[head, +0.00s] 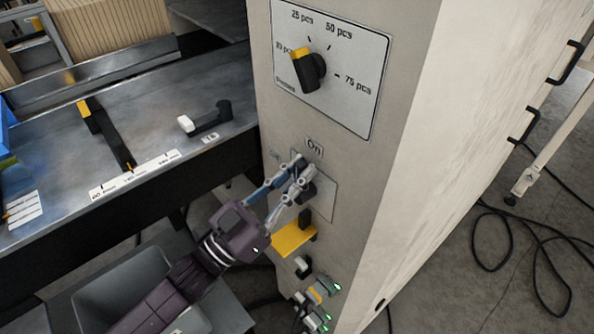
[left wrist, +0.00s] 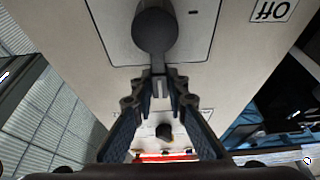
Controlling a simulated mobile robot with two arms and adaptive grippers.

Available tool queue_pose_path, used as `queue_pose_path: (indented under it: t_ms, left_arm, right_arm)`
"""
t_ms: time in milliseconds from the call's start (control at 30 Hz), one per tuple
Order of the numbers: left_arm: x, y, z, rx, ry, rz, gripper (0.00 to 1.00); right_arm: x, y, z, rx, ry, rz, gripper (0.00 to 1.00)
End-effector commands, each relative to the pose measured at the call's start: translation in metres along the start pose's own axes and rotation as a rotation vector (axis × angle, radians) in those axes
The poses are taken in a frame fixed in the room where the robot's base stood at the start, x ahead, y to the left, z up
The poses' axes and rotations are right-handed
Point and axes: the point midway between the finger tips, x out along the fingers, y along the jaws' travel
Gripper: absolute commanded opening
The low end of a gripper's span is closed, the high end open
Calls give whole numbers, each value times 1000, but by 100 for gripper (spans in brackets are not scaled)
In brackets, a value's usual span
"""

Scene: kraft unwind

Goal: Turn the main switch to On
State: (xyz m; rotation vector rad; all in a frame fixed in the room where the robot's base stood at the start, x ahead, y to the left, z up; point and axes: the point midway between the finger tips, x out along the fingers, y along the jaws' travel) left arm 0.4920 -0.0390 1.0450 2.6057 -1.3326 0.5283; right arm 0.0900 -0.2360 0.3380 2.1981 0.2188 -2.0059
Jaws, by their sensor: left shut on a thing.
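The main switch is a black rotary knob (head: 307,193) on a pale plate (head: 325,205) on the front of the beige cabinet, under the "On" label (head: 314,148). My left gripper (head: 299,168) is at the switch, its fingers partly covering the knob. In the left wrist view the round knob (left wrist: 155,30) has a narrow handle reaching down to the fingertips (left wrist: 159,88), which are shut on it. The handle's exact direction is hard to tell in the head view. My right gripper is in neither view.
Above the switch is a dial (head: 312,72) with piece-count marks. Below it are a yellow plate (head: 293,240) and several small lit switches (head: 320,290). A metal table (head: 60,130) with a black lever (head: 210,117) stands left. Cables (head: 510,235) lie on the floor at right.

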Motion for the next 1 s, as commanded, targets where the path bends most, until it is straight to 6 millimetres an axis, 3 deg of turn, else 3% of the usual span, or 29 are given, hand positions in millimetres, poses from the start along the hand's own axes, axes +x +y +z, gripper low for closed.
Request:
queue_pose_path:
  t_ms: [233,267,400,767,1000]
  left_arm:
    - [-2,1,4,6,-8,1,0]
    - [-2,1,4,6,-8,1,16]
    - [-1,1,3,5,-6,1,31]
    - [-5,0,2,3,-4,0,32]
    - [-46,0,3,3,-9,-1,32]
  right_arm:
    - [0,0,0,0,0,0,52]
    - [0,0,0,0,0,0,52]
    - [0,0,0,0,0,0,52]
    - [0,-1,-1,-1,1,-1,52]
    - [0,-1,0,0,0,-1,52]
